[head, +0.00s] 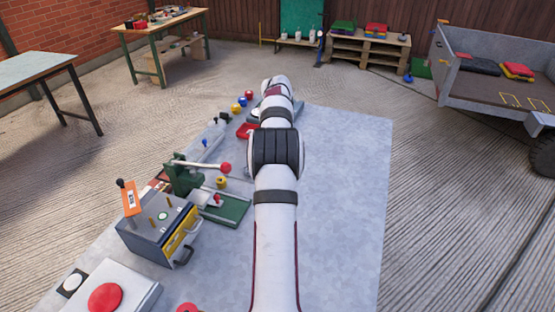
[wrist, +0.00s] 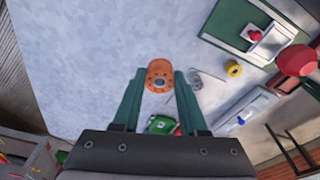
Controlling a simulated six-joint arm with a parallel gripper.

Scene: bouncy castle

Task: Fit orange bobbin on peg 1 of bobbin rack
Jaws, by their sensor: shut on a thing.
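The orange bobbin (wrist: 160,75) shows in the wrist view with its round, holed end facing the camera. My gripper (wrist: 158,82) is shut on it, with one green finger at each side. The grey surface lies behind the bobbin; I cannot tell how far. In the head view my arm hides the gripper and the bobbin. I cannot identify the bobbin rack or peg 1 for sure. Some thin metal rods (wrist: 208,78) show right of the bobbin in the wrist view, partly behind the right finger.
A yellow piece (wrist: 233,69) lies near the rods. The worktop's right side is clear.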

